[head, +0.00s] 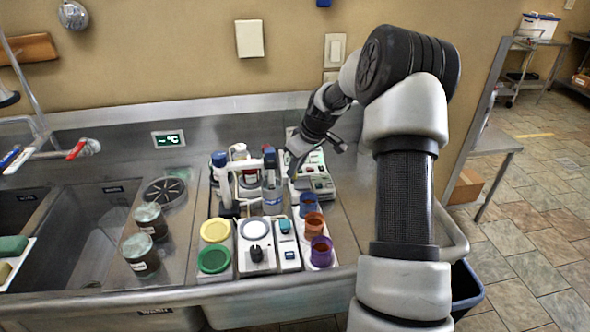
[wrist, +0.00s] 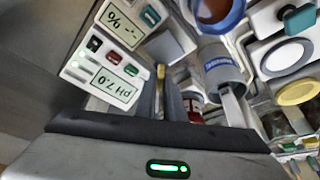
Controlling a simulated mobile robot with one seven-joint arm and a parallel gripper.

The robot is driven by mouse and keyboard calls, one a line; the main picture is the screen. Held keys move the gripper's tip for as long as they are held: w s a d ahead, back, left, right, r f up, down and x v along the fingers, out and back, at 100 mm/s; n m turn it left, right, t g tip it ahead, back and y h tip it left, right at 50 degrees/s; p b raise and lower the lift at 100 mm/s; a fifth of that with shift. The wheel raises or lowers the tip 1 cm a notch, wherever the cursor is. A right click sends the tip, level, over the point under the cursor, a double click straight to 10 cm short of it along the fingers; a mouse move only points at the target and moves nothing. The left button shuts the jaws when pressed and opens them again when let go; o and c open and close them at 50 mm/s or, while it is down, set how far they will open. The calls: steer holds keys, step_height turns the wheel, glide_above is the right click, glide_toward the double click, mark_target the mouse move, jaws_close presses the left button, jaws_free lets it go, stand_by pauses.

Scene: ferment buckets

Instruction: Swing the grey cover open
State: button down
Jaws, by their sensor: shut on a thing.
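The grey cover (wrist: 172,46) shows in the wrist view as a plain grey plate beside the panel with the "%" and "pH 7.0" displays (wrist: 103,75). My gripper (wrist: 163,82) is shut at its near edge, with a narrow yellowish strip between the fingers; the exact contact is hard to see. In the head view my gripper (head: 297,160) is at the back of the white instrument unit (head: 318,183), and my wrist hides part of it. How far the cover is open cannot be told.
Blue, orange and purple cups (head: 313,226) stand in front of the unit. A bottle with a blue label (head: 273,200) and a blue-topped stand (head: 222,178) are close on the left. Yellow and green lids (head: 214,245), jars (head: 146,243) and a sink (head: 70,240) lie further left.

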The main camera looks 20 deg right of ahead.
steer(key=shift+a+m+t+h+b, duration=0.15)
steer(key=shift+m+h+b, duration=0.35)
steer(key=shift+m, duration=0.6)
steer(key=shift+m+t+h+b, duration=0.15)
steer(key=shift+m+h+b, duration=0.3)
steer(key=shift+m, duration=0.65)
steer(key=c, duration=1.9)
jaws_free()
steer(key=shift+o, duration=0.2)
steer(key=shift+s+r, duration=0.1)
steer(key=shift+r, duration=0.05)
steer(key=v, duration=1.7)
steer(key=shift+r, duration=0.15)
